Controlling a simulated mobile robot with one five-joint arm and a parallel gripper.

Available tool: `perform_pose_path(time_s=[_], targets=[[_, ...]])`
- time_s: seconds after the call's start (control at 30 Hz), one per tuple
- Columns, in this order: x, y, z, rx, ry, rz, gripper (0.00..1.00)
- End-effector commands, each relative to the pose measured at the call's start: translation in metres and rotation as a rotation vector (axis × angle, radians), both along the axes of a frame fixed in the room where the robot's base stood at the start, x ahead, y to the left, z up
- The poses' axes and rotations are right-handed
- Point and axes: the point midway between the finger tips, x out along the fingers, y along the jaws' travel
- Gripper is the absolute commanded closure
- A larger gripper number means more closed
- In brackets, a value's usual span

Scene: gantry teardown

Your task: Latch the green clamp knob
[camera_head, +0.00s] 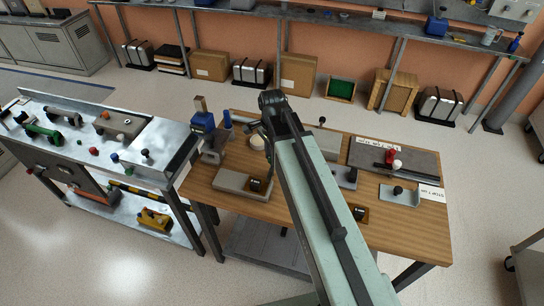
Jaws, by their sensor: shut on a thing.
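My gripper (262,130) hangs from the end of my arm over the back left part of the wooden table (225,177). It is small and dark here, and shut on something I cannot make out. A pale round thing (257,142) lies just below it. I cannot tell a green clamp knob for certain. On the metal bench (165,142) at left are a green handle-like part (42,131) and a small green knob (115,158). My arm hides the middle of the wooden table.
A blue device (203,122) stands at the wooden table's left edge. A grey block (232,182) lies at the front left. A red part (390,156) and a grey tray (400,195) are at right. Boxes stand under the back shelf (345,20).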

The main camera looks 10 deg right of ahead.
Motion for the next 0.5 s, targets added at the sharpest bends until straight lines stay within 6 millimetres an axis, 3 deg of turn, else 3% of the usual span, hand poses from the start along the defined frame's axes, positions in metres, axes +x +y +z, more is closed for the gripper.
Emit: perform_pose_path(time_s=[0.5], targets=[[0.0002,-0.0002,0.0,0.0,0.0,-0.085,1.0]])
